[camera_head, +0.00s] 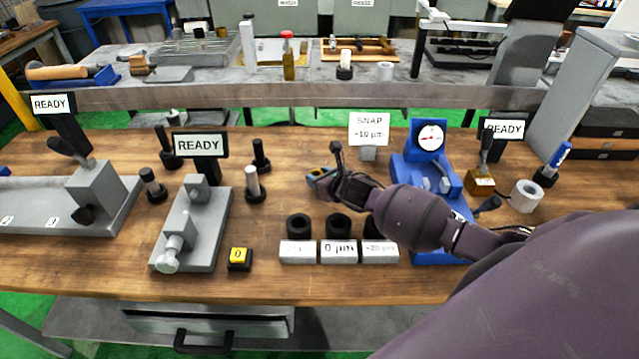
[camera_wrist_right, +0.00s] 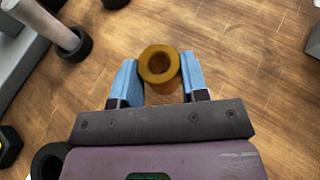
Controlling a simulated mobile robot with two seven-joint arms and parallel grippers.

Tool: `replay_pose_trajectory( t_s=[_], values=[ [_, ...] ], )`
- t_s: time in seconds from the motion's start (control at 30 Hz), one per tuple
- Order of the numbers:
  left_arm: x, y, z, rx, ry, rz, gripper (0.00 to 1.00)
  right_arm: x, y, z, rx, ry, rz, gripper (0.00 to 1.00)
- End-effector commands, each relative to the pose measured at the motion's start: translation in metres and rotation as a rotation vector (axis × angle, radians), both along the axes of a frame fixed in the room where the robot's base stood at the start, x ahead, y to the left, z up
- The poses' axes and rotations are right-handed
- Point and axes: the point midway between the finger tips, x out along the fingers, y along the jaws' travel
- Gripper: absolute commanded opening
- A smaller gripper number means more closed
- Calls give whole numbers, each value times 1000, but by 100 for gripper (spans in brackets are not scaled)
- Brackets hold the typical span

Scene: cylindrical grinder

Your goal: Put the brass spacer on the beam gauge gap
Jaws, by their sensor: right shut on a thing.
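My right gripper (camera_head: 320,178) is over the middle of the wooden bench, to the right of a grey fixture. In the right wrist view its blue fingertips (camera_wrist_right: 159,82) are shut on the brass spacer (camera_wrist_right: 158,66), a short ring with its hole facing the camera. In the head view the spacer is mostly hidden by the gripper. A grey fixture with a gap between two posts (camera_head: 195,225) stands left of the gripper, with a READY sign behind it. I cannot tell for sure that it is the beam gauge. My left gripper is not in view.
A blue dial gauge (camera_head: 430,170) stands to the right, partly behind my arm. White labelled blocks (camera_head: 338,252) with black rings (camera_head: 298,226) lie in front of the gripper. A silver pin in a black base (camera_head: 253,186) stands near the grey fixture. A yellow-topped button (camera_head: 238,258) sits beside it.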

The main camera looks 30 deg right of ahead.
Motion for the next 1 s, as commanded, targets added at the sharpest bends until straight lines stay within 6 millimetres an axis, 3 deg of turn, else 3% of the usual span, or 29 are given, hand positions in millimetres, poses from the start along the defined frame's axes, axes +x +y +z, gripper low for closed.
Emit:
replay_pose_trajectory(
  t_s=[0.13,0.57,0.6,0.73,1.0],
  values=[
    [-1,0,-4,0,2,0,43,0,1,-16,2,-1,0,9],
    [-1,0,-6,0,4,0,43,1,0,-20,0,-3,1,9],
    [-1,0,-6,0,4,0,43,0,0,-21,0,-1,1,44],
    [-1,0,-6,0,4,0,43,0,0,-20,0,-1,0,64],
    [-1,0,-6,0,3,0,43,0,0,-20,0,-1,0,66]
  ],
)
